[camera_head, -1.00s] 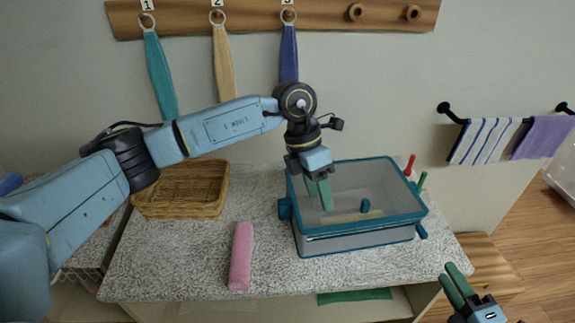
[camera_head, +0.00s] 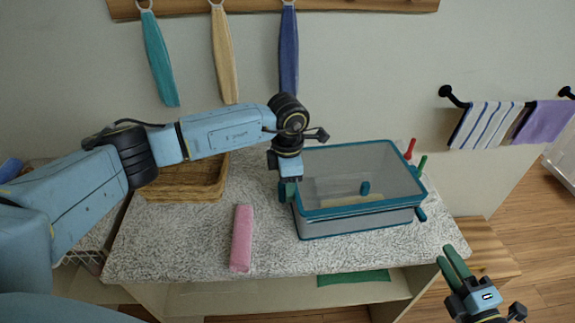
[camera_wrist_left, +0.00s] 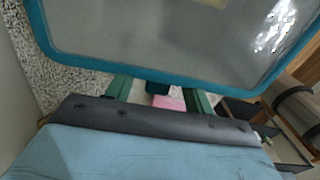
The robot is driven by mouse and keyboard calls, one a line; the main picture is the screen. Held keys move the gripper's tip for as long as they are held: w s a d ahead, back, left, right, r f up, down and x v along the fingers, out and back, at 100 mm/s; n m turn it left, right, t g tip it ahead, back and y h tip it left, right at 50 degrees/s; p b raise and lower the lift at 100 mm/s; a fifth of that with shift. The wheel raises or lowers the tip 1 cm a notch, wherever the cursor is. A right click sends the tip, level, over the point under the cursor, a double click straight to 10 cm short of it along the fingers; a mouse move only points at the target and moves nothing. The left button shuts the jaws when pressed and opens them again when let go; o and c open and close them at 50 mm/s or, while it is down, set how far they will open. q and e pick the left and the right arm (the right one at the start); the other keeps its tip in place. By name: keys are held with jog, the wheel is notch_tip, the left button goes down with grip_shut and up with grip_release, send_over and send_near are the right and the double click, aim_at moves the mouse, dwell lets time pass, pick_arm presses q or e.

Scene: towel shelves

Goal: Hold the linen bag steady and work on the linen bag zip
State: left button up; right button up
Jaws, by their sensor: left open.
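The linen bag (camera_head: 316,222) is a box-like grey, see-through bag with teal edging, on the speckled counter. My left gripper (camera_head: 287,192) is at its left side, pointing down. In the left wrist view the open green fingers (camera_wrist_left: 160,97) stand either side of a dark teal tab (camera_wrist_left: 157,88) at the bag's teal edge (camera_wrist_left: 100,68); contact cannot be told. A small teal peg (camera_head: 365,188) shows within the bag's outline, and another teal tab (camera_head: 420,214) on its right side. Which part is the zip pull is unclear. My right gripper (camera_head: 446,258) is open and empty, right of the counter.
A pink rolled towel (camera_head: 242,238) lies left of the bag, with a wicker basket (camera_head: 185,193) behind. Red (camera_head: 410,149) and green (camera_head: 421,165) pegs stand at the bag's back right. Towels hang on the wall. The counter's front left (camera_head: 165,250) is clear.

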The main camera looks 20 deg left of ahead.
pick_arm(q)
jog(key=shift+f, duration=1.5)
grip_shut()
